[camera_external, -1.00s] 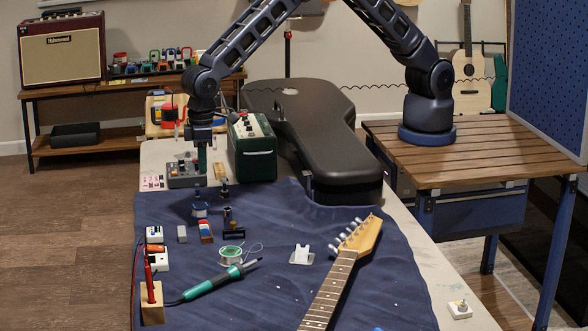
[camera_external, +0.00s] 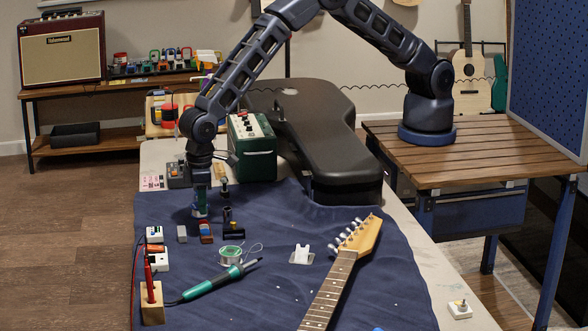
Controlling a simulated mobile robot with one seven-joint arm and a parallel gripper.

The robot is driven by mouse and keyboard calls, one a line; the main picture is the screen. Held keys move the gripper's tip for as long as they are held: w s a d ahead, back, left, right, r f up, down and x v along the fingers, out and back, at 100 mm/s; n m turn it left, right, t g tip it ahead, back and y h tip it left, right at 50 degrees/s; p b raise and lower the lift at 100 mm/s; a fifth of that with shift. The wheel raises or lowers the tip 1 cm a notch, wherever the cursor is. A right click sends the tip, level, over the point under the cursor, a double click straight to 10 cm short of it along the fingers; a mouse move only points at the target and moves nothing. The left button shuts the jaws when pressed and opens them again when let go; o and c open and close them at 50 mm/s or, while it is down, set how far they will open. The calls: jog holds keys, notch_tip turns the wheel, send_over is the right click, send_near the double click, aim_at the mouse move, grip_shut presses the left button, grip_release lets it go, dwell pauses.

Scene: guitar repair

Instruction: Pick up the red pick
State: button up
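I cannot make out a red pick for certain. A small block with red, white and blue parts (camera_external: 206,232) stands on the blue cloth (camera_external: 275,215); its red part is too small to identify as a pick. My gripper (camera_external: 199,206) points down at the far left part of the cloth, just behind this block. It overlaps a small blue and white container there, which is now mostly hidden. I cannot tell whether my gripper touches the container or whether its fingers are open.
Near my gripper are a grey block (camera_external: 182,233), a dark small tool (camera_external: 231,228), a solder spool (camera_external: 231,255) and a grey pedal (camera_external: 179,175). A green amplifier (camera_external: 252,147) and black guitar case (camera_external: 315,130) stand behind.

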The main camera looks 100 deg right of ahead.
notch_tip(320, 180, down, 4)
jog(key=shift+d+f, duration=0.15)
grip_shut()
dwell(0.4)
